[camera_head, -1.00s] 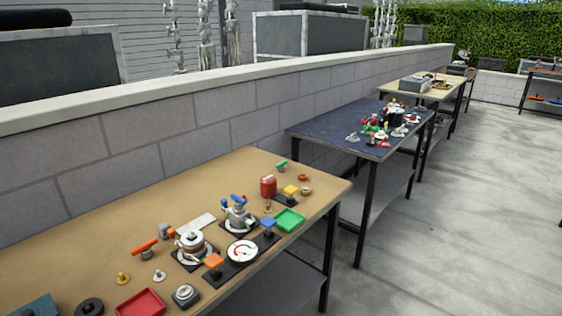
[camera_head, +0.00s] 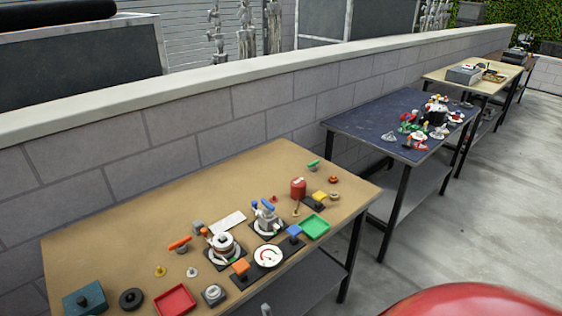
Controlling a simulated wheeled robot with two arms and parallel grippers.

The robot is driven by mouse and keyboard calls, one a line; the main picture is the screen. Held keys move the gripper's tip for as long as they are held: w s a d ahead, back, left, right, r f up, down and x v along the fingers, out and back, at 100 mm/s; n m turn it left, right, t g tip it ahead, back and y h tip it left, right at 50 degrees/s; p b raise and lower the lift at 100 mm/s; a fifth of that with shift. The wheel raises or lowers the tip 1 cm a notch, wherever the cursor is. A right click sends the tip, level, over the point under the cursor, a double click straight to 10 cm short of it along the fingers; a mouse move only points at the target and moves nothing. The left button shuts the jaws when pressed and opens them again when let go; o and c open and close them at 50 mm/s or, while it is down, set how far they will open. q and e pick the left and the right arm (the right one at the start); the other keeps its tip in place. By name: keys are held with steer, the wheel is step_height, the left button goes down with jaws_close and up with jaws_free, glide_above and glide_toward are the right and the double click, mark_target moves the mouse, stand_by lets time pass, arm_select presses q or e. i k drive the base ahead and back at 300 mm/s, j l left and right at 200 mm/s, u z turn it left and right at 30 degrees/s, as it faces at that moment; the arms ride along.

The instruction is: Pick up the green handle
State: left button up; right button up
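The green handle (camera_head: 313,163) is small and bright green, on a short grey stem near the far right corner of the tan table (camera_head: 120,242). It stands behind and to the right of a red canister (camera_head: 298,188), apart from it. Neither of my grippers is in view, so whether they are open or shut is hidden.
A green tray (camera_head: 314,227), a red tray (camera_head: 174,300), an orange handle (camera_head: 180,243) and several fittings crowd the table's front and right. Its back left is bare. A block wall (camera_head: 200,122) runs behind. A dark blue table (camera_head: 375,122) stands beyond.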

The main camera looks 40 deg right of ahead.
mark_target(310, 166)
steer(key=l+u, duration=0.2)
steer(key=l, duration=0.5)
steer(key=l+u, duration=0.25)
steer(key=l, duration=0.45)
steer(key=k+l+u, duration=0.2)
steer(key=l, duration=0.45)
steer(key=i+l, duration=0.05)
steer(key=i, duration=0.05)
